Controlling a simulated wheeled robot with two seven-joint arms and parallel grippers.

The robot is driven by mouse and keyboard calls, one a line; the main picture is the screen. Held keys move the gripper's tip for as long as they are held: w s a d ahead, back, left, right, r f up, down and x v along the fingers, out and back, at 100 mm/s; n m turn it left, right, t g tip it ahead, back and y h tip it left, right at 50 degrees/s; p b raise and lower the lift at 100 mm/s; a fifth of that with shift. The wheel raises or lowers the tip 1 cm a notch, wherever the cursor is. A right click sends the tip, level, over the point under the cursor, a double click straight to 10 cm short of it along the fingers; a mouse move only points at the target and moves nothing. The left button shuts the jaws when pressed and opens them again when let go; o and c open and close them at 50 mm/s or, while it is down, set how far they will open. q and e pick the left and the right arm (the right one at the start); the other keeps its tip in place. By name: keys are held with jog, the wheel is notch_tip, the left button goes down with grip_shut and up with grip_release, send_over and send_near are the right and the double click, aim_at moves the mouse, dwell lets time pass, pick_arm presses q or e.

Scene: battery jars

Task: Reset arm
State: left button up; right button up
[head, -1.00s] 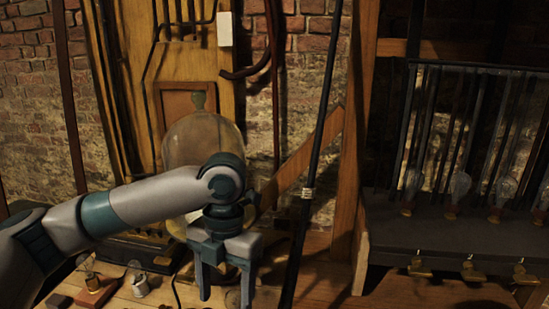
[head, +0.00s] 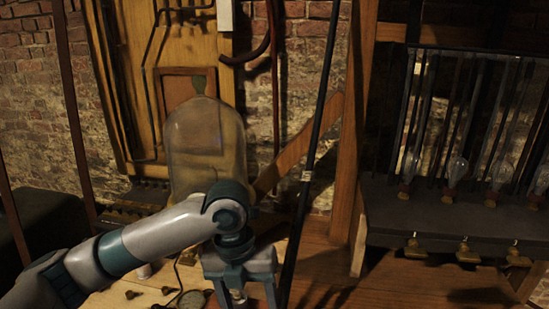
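My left arm comes in from the lower left. Its gripper (head: 245,298) points down at the bottom edge of the head view, with its two fingers apart. A small brass-coloured thing (head: 238,297) shows between the fingers, but I cannot tell whether it is touched. The fingertips are at or past the picture's edge. A large glass bell jar (head: 205,145) stands behind the arm, its lower part hidden by my wrist. My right gripper is not in view.
A wooden bench (head: 310,255) spans the bottom, with a round dial (head: 192,299) and small brass parts (head: 132,294) left of the gripper. A dark pole (head: 318,135) rises just right of it. A dark rack with bulbs (head: 457,172) stands at the right.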

pick_arm(q)
jog(key=s+d+f+n+t+h, duration=0.2)
jog(key=s+f+n+h, duration=0.15)
jog(key=f+n, duration=0.5)
jog(key=s+d+f+n+t+h, duration=0.15)
jog(key=s+f+n, duration=0.25)
jog(key=f+n, duration=0.45)
jog(key=s+a+f+n+y, duration=0.3)
jog(key=s+a+f+n, duration=0.2)
jog(key=s+a+n, duration=0.5)
jog(key=s+a+f+n+y, duration=0.3)
jog(key=s+a+f+n, duration=0.25)
jog(key=a+n, duration=0.45)
notch_tip(320, 180, down, 30)
jog(key=s+a+m+b, duration=0.1)
jog(key=s+m, duration=0.1)
jog(key=s+a+f+g+b, duration=0.1)
jog(key=s+a+f, duration=0.2)
jog(key=s+f, duration=1.4)
jog(key=shift+s+a+f+g+b, duration=0.2)
jog(key=shift+s+f+g+b, duration=0.15)
jog(key=shift+s, duration=0.15)
